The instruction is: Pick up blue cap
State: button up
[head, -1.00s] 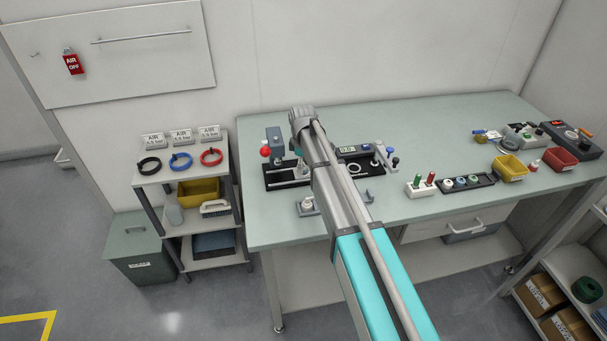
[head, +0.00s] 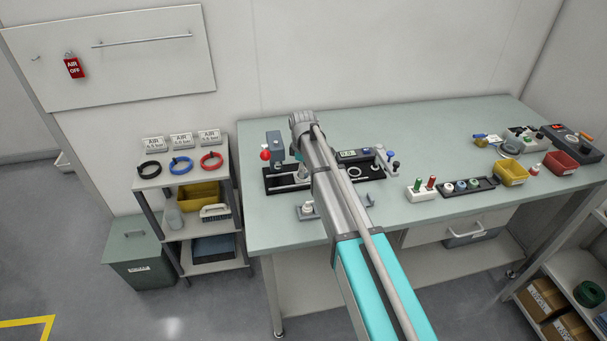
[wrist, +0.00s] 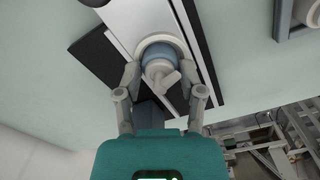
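In the wrist view a blue round cap-like part (wrist: 158,52) with a pale grey spout-like piece sits in a white ring on a light rail. My gripper (wrist: 160,73) has its two fingers spread on either side of this part, apparently with small gaps; contact is not clear. In the head view my arm reaches over the fixture at the left of the bench, and its own wrist hides the fingers and that part. A black tray (head: 490,183) right of centre holds several small round caps, one of them bluish (head: 461,186).
The fixture's black base (head: 275,183) has a red knob (head: 265,154) at its left. A white block (head: 421,196) with green and red pegs stands beside the tray. Yellow (head: 511,174) and red (head: 560,163) bins are at the right.

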jog(key=shift+c, duration=0.4)
jog(key=shift+r, duration=0.1)
jog(key=shift+r+p, duration=0.95)
jog(key=shift+p, duration=0.1)
jog(key=s+d+r+p, duration=0.3)
jog(key=s+r+p, duration=0.8)
jog(key=s, duration=0.2)
jog(key=shift+s, duration=0.35)
jog(key=shift+f, duration=0.1)
jog(key=w+d+f+b, duration=0.1)
jog(key=d+f+b, duration=0.2)
jog(key=d, duration=0.4)
jog(key=w+d+f+b, duration=0.2)
jog(key=d+f+b, duration=0.1)
jog(key=d, duration=0.4)
jog(key=shift+w+d, duration=0.2)
